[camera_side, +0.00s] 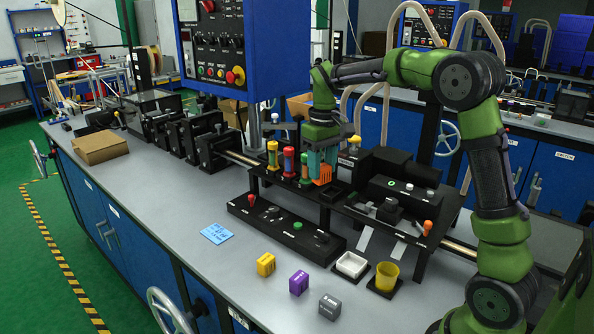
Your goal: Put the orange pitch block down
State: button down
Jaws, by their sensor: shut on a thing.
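My gripper (321,164) points down over the black raised rack (300,192) near the middle of the side view. It is shut on the orange pitch block (322,178), whose lower part shows beneath the teal fingers. The block is close above the rack's top or touching it; I cannot tell which from this angle. My fingers hide part of the block.
Yellow and red cylinders (289,160) stand just left of my gripper. A yellow block (266,264), a purple block (299,283) and a grey block (329,307) sit at the front. A white dish (351,264) and yellow cup (387,276) stand right of them.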

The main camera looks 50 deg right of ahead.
jog(key=s+d+f+n, duration=0.2)
jog(key=s+f, duration=0.1)
jog(key=s, duration=1)
jog(key=w+d, duration=0.2)
jog(key=w, duration=0.3)
jog(key=w+d+f, duration=0.1)
jog(key=w+d, duration=0.1)
jog(key=w, duration=0.3)
jog(key=w+d, duration=0.2)
jog(key=w, duration=0.3)
jog(key=shift+w+f, duration=0.15)
jog(key=shift+f, duration=1.9)
